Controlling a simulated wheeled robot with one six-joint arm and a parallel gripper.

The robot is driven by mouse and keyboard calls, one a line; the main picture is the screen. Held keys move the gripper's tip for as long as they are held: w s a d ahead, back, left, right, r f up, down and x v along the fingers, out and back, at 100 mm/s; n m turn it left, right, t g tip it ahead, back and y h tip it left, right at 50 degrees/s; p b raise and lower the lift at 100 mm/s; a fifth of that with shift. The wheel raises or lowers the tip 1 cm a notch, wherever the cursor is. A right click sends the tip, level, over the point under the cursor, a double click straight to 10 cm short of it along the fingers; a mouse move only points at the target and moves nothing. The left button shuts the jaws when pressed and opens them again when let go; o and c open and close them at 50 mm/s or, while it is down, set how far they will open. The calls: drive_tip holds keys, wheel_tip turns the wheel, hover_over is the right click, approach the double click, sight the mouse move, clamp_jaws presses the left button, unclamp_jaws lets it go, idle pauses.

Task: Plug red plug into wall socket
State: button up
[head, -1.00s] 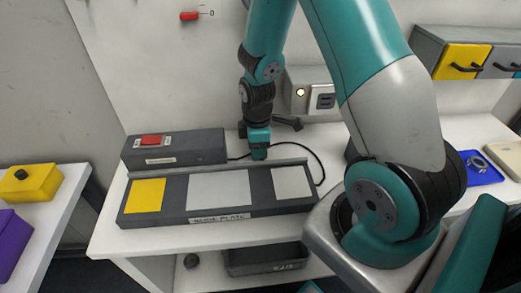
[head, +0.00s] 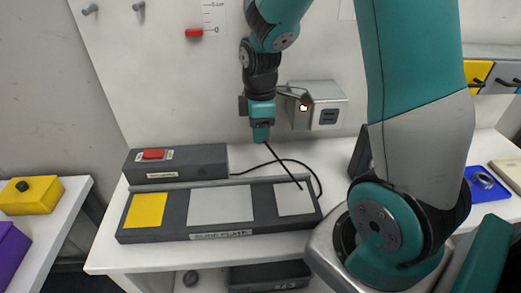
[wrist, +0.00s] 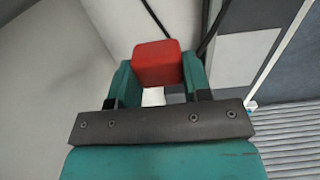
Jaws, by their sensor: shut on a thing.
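My gripper (head: 261,132) points down above the back of the workbench and is shut on the red plug (wrist: 157,62). In the wrist view the plug sits between the two teal fingers. In the head view it is mostly hidden by the gripper. A black cable (head: 284,160) trails from below the gripper down onto the bench. The wall socket (head: 328,117) is a dark face on a grey box (head: 318,96) on the back wall, right of my gripper and apart from it.
A grey box with a red button (head: 153,154) stands at the back left. A dark plate with yellow, grey and light panels (head: 180,209) lies in front. A blue tray (head: 486,185) is at the right. My arm covers part of the right side.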

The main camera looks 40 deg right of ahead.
wheel_tip(320, 180, up, 7)
idle(0.3)
drive_tip(key=shift+f, duration=0.1)
